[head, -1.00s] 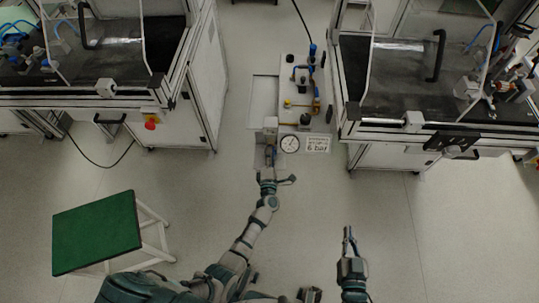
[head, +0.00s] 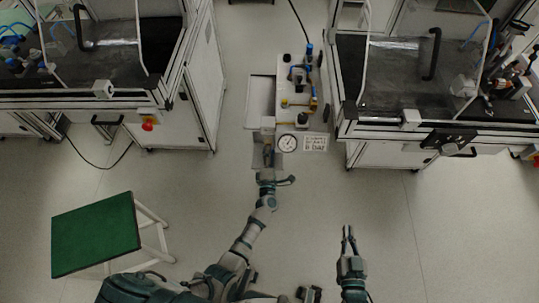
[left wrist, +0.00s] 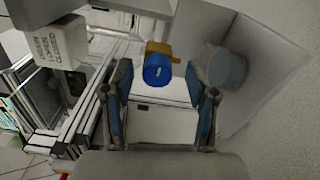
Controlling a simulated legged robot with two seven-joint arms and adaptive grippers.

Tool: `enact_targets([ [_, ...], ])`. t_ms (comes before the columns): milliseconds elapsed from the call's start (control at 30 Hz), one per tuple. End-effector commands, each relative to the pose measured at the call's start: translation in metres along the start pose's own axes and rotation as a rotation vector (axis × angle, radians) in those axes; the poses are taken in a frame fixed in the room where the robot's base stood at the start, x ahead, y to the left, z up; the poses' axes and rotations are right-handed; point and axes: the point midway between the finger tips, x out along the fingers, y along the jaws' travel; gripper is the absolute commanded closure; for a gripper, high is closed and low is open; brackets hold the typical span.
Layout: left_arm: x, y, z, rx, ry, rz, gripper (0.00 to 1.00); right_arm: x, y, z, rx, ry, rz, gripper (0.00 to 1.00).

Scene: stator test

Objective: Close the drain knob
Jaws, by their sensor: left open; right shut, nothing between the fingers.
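A blue round knob (left wrist: 158,70) on a yellow body (left wrist: 163,50) shows in the left wrist view, between my left gripper's fingers in the picture. I cannot tell whether they touch it. My left gripper (left wrist: 160,88) is open, with one finger on each side of the knob. In the head view, my left gripper (head: 268,150) is at the near end of the piping panel, and the knob cannot be made out there. My right gripper (head: 347,238) is shut and empty, over open floor at the lower right, well away from the panel.
The piping panel (head: 283,98) has valves and a round gauge (head: 287,144) beside my left gripper. A printed block (left wrist: 48,35) is at upper left in the wrist view. Framed benches (head: 175,95) (head: 375,110) flank the panel. A green stool (head: 95,233) stands left.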

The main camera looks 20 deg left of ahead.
Motion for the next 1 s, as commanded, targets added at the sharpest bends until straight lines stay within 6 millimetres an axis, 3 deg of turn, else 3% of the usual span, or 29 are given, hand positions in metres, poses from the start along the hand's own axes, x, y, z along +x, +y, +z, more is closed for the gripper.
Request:
enact_targets([
  [167,-0.02,-0.001,0.0,-0.002,0.001,-0.001,0.42,-0.001,0.0,0.0,0.0,0.0,0.0,1.0],
  [400,-0.074,-0.002,0.001,-0.001,0.001,-0.003,0.42,-0.001,-0.001,-0.001,0.0,0.0,0.0,1.0],
  [600,-0.107,-0.003,0.002,0.002,-0.002,-0.004,0.42,-0.001,-0.001,-0.001,0.001,0.0,0.0,1.0],
  [1000,-0.119,-0.003,0.002,0.002,-0.001,-0.003,0.42,0.0,-0.001,-0.001,0.001,0.0,0.0,1.0],
])
